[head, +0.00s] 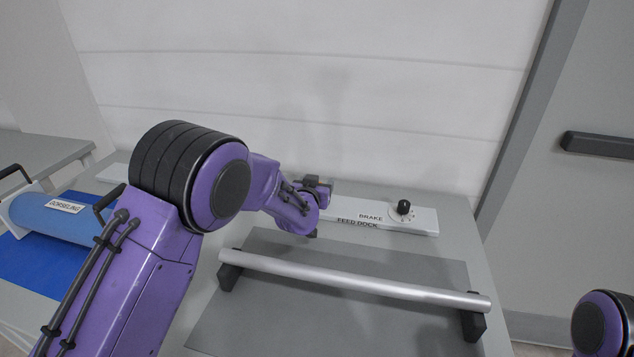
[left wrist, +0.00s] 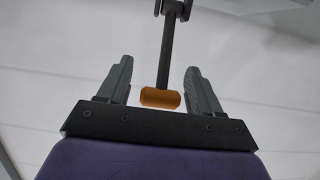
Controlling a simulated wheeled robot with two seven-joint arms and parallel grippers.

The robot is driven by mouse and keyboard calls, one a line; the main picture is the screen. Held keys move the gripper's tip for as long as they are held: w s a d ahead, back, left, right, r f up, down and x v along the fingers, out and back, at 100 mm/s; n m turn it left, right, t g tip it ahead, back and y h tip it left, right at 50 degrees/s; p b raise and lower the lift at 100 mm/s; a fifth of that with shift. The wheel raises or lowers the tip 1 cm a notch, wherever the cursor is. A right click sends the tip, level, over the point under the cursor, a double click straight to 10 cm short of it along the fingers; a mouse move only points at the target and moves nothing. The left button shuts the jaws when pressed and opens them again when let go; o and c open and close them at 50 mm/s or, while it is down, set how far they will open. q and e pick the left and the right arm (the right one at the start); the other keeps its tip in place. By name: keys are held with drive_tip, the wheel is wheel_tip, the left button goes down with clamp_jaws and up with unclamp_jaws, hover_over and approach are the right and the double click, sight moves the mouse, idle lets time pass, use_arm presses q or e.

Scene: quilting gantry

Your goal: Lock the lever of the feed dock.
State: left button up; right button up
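The feed dock (head: 425,219) is a long pale strip at the back of the grey table, with its label on the front. Its lever (left wrist: 168,50) shows in the left wrist view as a dark shaft with an orange grip at the end. In the head view my left arm hides the lever. My left gripper (left wrist: 159,66) is open, with a finger on each side of the orange grip and visible gaps between. In the head view this gripper (head: 318,185) is at the strip, partly hidden by its wrist. My right gripper is out of view.
A black brake knob (head: 403,207) stands on the strip's right part. A silver bar (head: 350,278) on black supports crosses the table in front. A blue roll (head: 45,218) with dark handles lies at the left. A door with a dark bar (head: 598,145) is at the right.

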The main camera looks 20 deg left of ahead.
use_arm(q)
drive_tip(key=shift+r, duration=0.15)
drive_tip(key=shift+s+r, duration=0.1)
drive_tip(key=shift+s, duration=0.25)
drive_tip(key=b+v, duration=0.1)
drive_tip(key=v, duration=0.8)
drive_tip(key=shift+s, duration=0.35)
